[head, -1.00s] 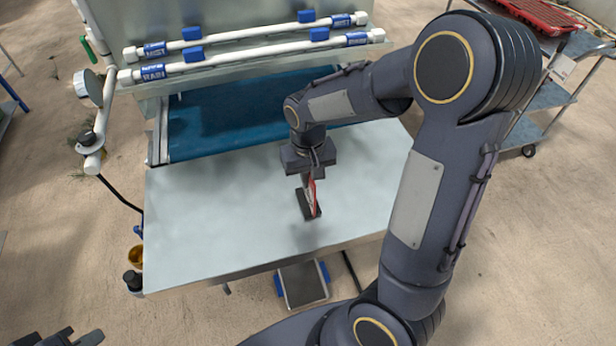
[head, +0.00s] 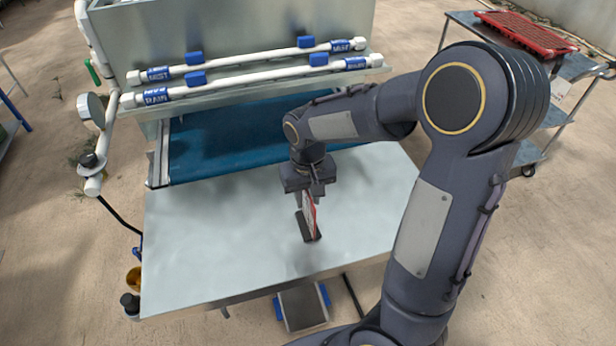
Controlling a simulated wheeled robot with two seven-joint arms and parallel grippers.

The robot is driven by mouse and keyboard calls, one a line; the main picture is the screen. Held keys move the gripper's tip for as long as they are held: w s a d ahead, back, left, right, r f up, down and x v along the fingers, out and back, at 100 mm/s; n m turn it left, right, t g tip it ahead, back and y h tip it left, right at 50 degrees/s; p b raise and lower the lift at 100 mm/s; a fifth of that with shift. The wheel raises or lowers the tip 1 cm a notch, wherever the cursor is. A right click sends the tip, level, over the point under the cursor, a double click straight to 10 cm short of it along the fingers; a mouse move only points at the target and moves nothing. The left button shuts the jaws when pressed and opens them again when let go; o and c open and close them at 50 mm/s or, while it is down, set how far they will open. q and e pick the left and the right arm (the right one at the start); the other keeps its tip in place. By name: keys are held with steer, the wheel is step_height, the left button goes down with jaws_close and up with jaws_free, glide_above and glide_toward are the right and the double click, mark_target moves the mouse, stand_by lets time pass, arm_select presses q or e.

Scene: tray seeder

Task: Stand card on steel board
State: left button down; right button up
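The card (head: 309,213), white and red, stands near upright in a dark base or holder (head: 307,232) on the pale steel board (head: 215,240). It is seen nearly edge-on. My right gripper (head: 315,192) points down at the card's top from above. Its fingers are small and partly hidden, so I cannot tell whether they touch or grip the card. My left gripper is out of view.
Behind the board is a blue belt (head: 235,135) under white pipes (head: 265,70) labelled MIST and RAIN. A cart with a red tray (head: 527,33) stands at the back right. The board is clear around the card.

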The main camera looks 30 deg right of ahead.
step_height(320, 180, up, 10)
steer(key=shift+f, duration=0.15)
steer(key=shift+s+r, duration=0.1)
steer(key=shift+r, duration=0.15)
steer(key=s+a+t+y, duration=0.2)
steer(key=s, duration=0.6)
steer(key=s+a+n+t+y, duration=0.1)
steer(key=s+a+t, duration=0.1)
steer(key=s, duration=0.6)
steer(key=shift+s+a+f+t+y, duration=0.2)
steer(key=shift+s+a+t+y, duration=0.15)
steer(key=shift+t, duration=0.45)
